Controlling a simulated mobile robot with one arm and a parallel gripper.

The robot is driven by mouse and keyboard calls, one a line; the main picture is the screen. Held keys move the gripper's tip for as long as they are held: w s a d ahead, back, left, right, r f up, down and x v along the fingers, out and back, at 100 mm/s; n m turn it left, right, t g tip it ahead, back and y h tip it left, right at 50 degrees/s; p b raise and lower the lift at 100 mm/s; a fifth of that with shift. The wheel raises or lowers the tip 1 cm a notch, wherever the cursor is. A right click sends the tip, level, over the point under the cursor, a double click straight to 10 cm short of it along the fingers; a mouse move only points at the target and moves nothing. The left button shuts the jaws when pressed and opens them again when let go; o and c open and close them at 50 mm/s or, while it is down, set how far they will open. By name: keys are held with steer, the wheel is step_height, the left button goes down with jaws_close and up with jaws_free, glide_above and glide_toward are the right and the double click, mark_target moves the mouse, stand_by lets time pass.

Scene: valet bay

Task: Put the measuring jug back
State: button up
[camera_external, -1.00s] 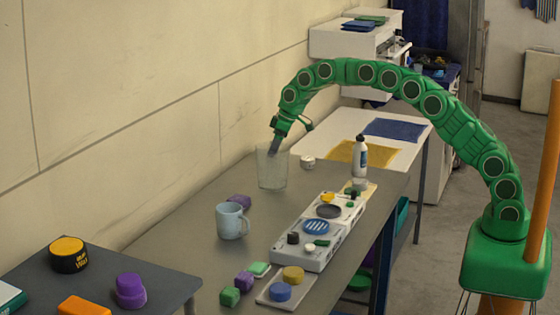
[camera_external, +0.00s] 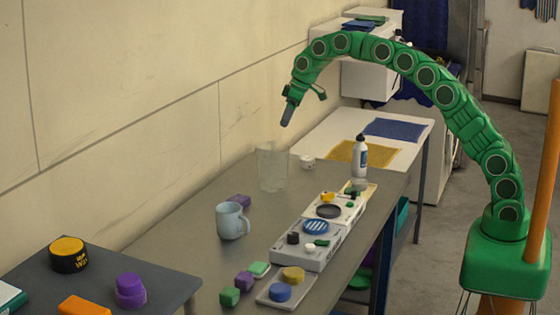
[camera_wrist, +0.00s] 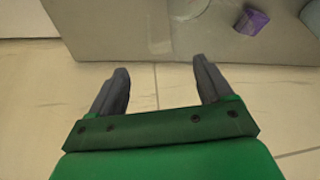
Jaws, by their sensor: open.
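The clear measuring jug (camera_external: 272,168) stands upright on the grey workbench (camera_external: 190,255), close to the wall. My gripper (camera_external: 288,118) is above the jug and apart from it, pointing down. In the wrist view my gripper (camera_wrist: 163,80) has its two fingers spread with nothing between them. A faint, see-through round shape, which looks like part of the jug (camera_wrist: 186,10), is at the top edge of that view.
A light blue mug (camera_external: 231,221) and a purple block (camera_external: 239,201) stand left of the jug. A long tray (camera_external: 318,262) of small items lies along the front. A white bottle (camera_external: 360,160) stands to the right. The white table (camera_external: 325,130) behind has yellow and blue mats.

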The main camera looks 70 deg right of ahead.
steer(key=s+a+r+g, duration=0.1)
steer(key=s+a+r, duration=0.15)
steer(key=s, duration=0.65)
steer(key=s+a+r+g, duration=0.1)
steer(key=s+a, duration=0.3)
steer(key=s, duration=0.5)
steer(key=s+a+r+g, duration=0.15)
steer(key=s+a, duration=0.25)
steer(key=s, duration=0.6)
steer(key=s+f+m+g, duration=0.1)
steer(key=s+f, duration=0.2)
steer(key=s, duration=1.4)
steer(key=s+d+f+m+g+h, duration=0.1)
steer(key=s+f+m, duration=0.1)
steer(key=s, duration=1.6)
steer(key=shift+s+f+h, duration=0.15)
steer(key=shift+f+h, duration=0.15)
steer(key=shift+f, duration=0.6)
